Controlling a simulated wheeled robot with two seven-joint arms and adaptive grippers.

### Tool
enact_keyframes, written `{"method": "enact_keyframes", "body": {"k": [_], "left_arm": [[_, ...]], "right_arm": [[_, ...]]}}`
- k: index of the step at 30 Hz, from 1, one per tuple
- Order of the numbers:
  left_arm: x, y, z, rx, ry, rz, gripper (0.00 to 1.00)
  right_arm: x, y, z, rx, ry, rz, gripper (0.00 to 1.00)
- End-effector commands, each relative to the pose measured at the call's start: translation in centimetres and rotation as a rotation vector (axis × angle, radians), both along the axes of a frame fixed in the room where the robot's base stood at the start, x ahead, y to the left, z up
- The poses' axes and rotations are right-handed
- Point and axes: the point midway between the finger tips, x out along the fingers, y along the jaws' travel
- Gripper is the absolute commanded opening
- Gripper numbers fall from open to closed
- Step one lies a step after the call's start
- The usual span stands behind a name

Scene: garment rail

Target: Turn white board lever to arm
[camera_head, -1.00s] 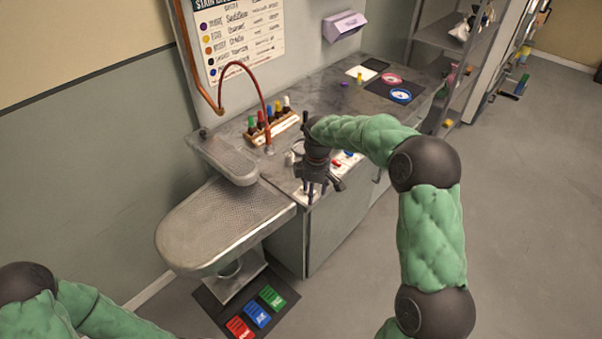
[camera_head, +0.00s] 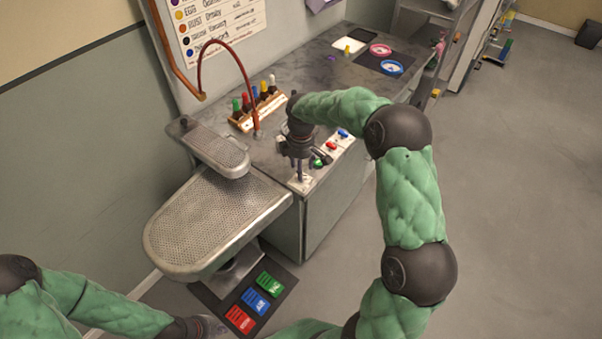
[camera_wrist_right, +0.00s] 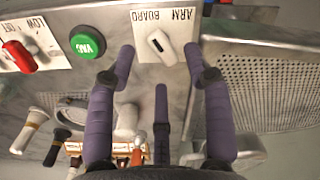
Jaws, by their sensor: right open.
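The white lever (camera_wrist_right: 160,42) sits on a pale plate (camera_wrist_right: 143,22) in the right wrist view, leaning slightly off straight. The plate carries the words ARM and BOARD, upside down in this view. My right gripper (camera_wrist_right: 160,52) is open, with one purple finger on each side of the lever and gaps between. I cannot tell its height above the plate. In the head view my right gripper (camera_head: 299,168) points down at the pale plate (camera_head: 300,184) on the counter's front corner; the lever is not clear there. My left gripper (camera_head: 203,326) is low at the bottom, its fingers unclear.
A green button (camera_wrist_right: 87,42) and a red lever (camera_wrist_right: 19,55) sit beside the plate. A perforated metal board (camera_head: 205,225) juts out left of the counter. A rack of bottles (camera_head: 257,108) and a red hose (camera_head: 199,60) stand behind my right gripper.

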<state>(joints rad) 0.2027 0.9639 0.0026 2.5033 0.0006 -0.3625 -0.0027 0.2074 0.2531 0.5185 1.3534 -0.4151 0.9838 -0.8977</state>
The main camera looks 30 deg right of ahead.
Motion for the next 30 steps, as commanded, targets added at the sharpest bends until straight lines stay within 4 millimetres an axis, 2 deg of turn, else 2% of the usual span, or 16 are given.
{"method": "enact_keyframes", "body": {"k": [1,6,17,20,21,23,30], "left_arm": [[0.0,0.0,-0.3,0.000,0.000,0.000,0.00],[0.0,0.0,-0.6,0.000,0.000,0.000,0.00],[0.0,0.0,-0.6,0.000,0.000,0.000,0.00],[0.0,0.0,-0.6,0.000,0.000,0.000,0.00],[0.0,0.0,-0.7,0.000,0.000,0.000,0.00],[0.0,0.0,-0.7,0.000,0.000,0.000,0.00],[0.0,0.0,-0.6,0.000,0.000,0.000,0.00]], "right_arm": [[0.0,0.0,-0.9,0.000,0.001,0.000,0.52],[0.0,0.0,-2.2,0.000,0.000,-0.001,0.52],[0.0,0.0,-2.6,0.000,-0.001,-0.001,0.52],[0.0,0.0,-2.6,0.000,-0.001,-0.001,0.26],[0.0,0.0,-2.6,0.000,-0.001,-0.001,0.15],[0.0,0.0,-2.6,0.000,-0.001,-0.001,0.00],[0.0,0.0,-2.6,0.001,-0.001,-0.008,0.00]]}}
